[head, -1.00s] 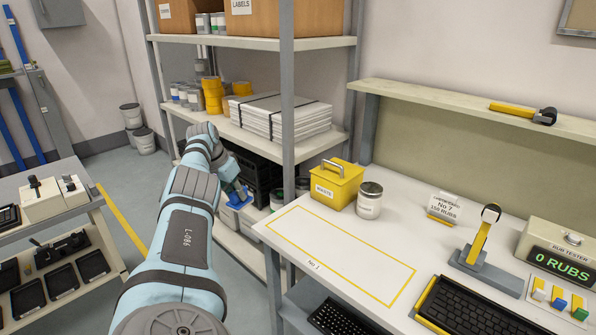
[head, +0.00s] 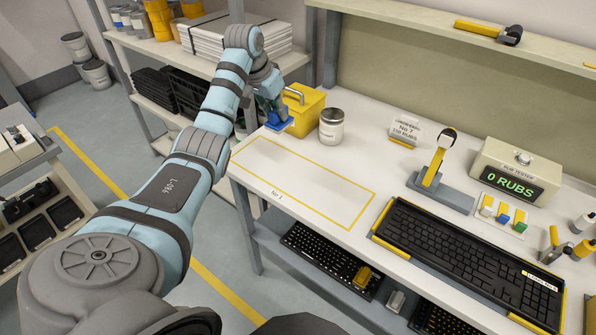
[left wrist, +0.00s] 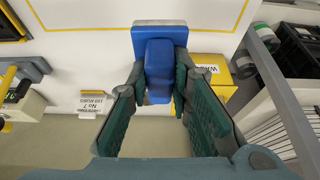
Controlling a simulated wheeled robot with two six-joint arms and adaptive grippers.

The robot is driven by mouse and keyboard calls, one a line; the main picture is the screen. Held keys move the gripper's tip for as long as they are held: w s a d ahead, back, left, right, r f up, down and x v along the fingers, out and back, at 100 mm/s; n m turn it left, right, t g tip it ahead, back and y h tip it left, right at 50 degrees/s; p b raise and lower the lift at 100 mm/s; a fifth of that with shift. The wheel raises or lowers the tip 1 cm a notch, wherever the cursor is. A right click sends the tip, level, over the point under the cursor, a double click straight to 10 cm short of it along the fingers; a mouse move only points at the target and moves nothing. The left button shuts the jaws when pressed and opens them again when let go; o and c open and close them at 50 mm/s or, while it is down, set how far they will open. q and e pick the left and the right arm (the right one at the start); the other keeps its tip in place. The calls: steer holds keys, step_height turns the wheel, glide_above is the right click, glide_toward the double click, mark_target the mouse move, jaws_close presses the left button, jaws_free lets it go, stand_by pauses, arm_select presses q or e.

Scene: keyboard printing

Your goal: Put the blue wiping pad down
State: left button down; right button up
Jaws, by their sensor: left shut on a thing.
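The blue wiping pad (head: 282,126) is in my left gripper (head: 272,104), at the back left part of the white desk, just left of the yellow waste bin (head: 305,110). In the left wrist view the pad (left wrist: 160,32) shows as a flat blue plate with a thick blue grip, and the green-lined fingers of my left gripper (left wrist: 163,88) are around that grip. I cannot tell whether the pad touches the desk. My right gripper is not in view.
A lidded jar (head: 332,128) stands right of the waste bin. A yellow-outlined area (head: 300,183) marked No 1 is bare in front. The keyboard (head: 465,260), wiper stand (head: 440,185) and rub tester (head: 515,172) stand further right. A shelf rack is behind my left arm.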

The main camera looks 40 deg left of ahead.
arm_select(q)
steer(key=w+d+r, duration=0.1)
steer(key=w+d, duration=0.1)
steer(key=d, duration=0.3)
steer(key=f, duration=0.6)
steer(key=f+b, duration=0.1)
steer(key=f, duration=0.5)
steer(key=f+b, duration=0.1)
steer(key=f, duration=0.5)
steer(key=shift+s+f, duration=0.25)
steer(key=shift+a, duration=0.15)
steer(key=c, duration=1.5)
jaws_free()
steer(key=shift+o, duration=0.2)
